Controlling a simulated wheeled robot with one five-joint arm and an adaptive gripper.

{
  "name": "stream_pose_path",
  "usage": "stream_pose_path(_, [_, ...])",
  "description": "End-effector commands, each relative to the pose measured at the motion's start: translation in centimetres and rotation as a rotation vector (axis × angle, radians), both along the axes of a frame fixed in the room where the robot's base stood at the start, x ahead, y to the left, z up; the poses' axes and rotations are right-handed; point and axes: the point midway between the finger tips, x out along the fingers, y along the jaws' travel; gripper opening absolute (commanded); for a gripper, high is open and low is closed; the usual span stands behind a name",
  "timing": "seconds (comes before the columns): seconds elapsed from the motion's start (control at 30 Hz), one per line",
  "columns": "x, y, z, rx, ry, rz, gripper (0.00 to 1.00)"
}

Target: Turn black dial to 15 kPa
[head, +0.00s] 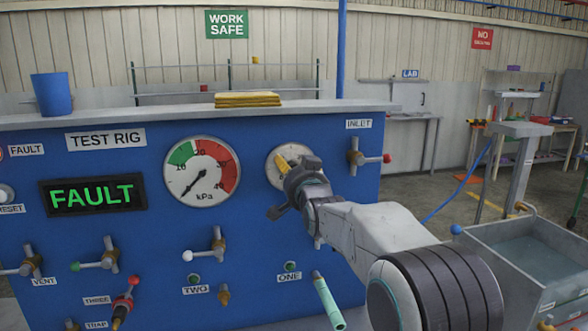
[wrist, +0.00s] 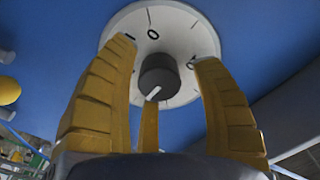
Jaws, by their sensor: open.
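The black dial (wrist: 158,75) is a round knob on a white scale plate (wrist: 190,42) with printed marks, a 0 visible near its top in the wrist view. A white pointer mark shows on the knob's lower side. My gripper (wrist: 164,58) is open, with yellow fingers left and right of the knob and visible gaps to it. In the head view my gripper (head: 288,164) is in front of the plate (head: 275,171) and hides the knob. The kPa gauge (head: 213,184) has a green and a red band; its needle points lower left, below 10.
The blue test rig panel (head: 240,150) carries the INLET valve (head: 354,157) close right of my gripper, other valve handles lower left, and a lit FAULT display (head: 92,194). A grey water tank (head: 530,255) stands at right.

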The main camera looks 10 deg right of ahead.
Motion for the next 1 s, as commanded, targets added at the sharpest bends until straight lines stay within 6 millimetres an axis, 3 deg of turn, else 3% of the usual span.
stream_pose_path(0.27, [0.03, -0.01, 0.01, 0.0, 0.0, 0.0, 0.6])
stream_pose_path(0.9, [0.0, -0.02, 0.15, 0.0, -0.004, 0.0, 0.03])
stream_pose_path(1.0, [0.0, -0.03, 0.19, -0.002, -0.005, 0.0, 0.02])
